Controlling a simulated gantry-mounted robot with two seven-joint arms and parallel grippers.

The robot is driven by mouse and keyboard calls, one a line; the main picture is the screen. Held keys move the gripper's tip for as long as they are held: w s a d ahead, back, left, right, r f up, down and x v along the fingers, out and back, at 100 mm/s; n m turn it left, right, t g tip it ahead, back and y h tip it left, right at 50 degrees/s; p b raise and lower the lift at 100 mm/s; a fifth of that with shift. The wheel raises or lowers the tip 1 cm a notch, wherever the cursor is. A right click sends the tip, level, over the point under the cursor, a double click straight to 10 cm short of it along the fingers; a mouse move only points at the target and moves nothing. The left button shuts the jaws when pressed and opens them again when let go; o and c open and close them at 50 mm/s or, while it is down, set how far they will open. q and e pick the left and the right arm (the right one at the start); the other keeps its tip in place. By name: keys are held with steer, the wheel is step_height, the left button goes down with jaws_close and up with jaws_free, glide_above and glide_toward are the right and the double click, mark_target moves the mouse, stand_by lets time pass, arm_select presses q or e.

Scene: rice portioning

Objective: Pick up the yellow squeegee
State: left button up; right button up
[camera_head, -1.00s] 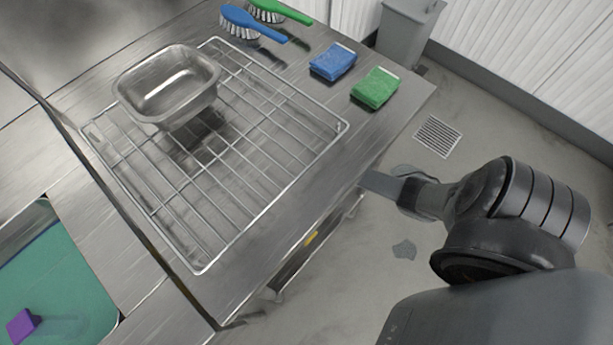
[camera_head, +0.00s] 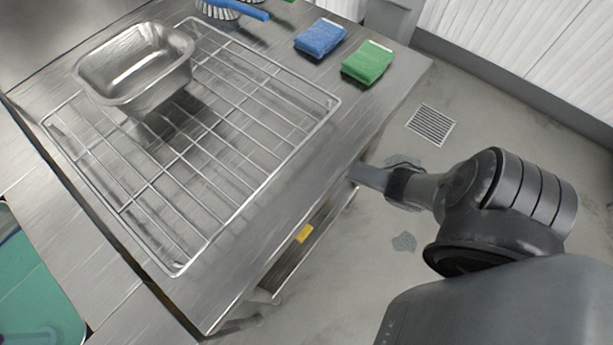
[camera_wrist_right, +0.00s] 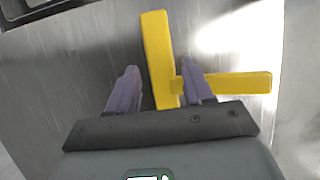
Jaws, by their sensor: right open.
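The yellow squeegee (camera_wrist_right: 160,60) shows in the right wrist view as a T shape against a grey metal surface. Its long bar runs up the picture and its other bar extends to the right. My right gripper (camera_wrist_right: 160,90) is open, with its two purple fingers at either side of the long bar's lower part. The right finger overlaps the side bar; I cannot tell whether it touches. In the head view my right arm reaches the counter's right edge and the fingertips do not show. A small yellow patch (camera_head: 305,233) shows on the counter's side; I cannot tell what it is. My left gripper is not in view.
A wire rack (camera_head: 165,268) lies on the steel counter (camera_head: 265,215) with a metal pan (camera_head: 135,95) on it. A blue sponge (camera_head: 320,38), a green sponge (camera_head: 368,63) and a blue brush (camera_head: 240,10) lie behind. A teal basin (camera_head: 35,300) is at lower left.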

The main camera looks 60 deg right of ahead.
steer(key=b+x, duration=0.2)
steer(key=x, duration=0.2)
steer(key=shift+a, duration=0.2)
steer(key=shift+r, duration=0.1)
steer(key=c, duration=0.8)
step_height(320, 180, up, 10)
steer(key=p, duration=0.6)
steer(key=shift+c, duration=0.2)
steer(key=o, duration=0.4)
steer(key=shift+c, duration=0.2)
steer(key=shift+p, duration=0.3)
jaws_close()
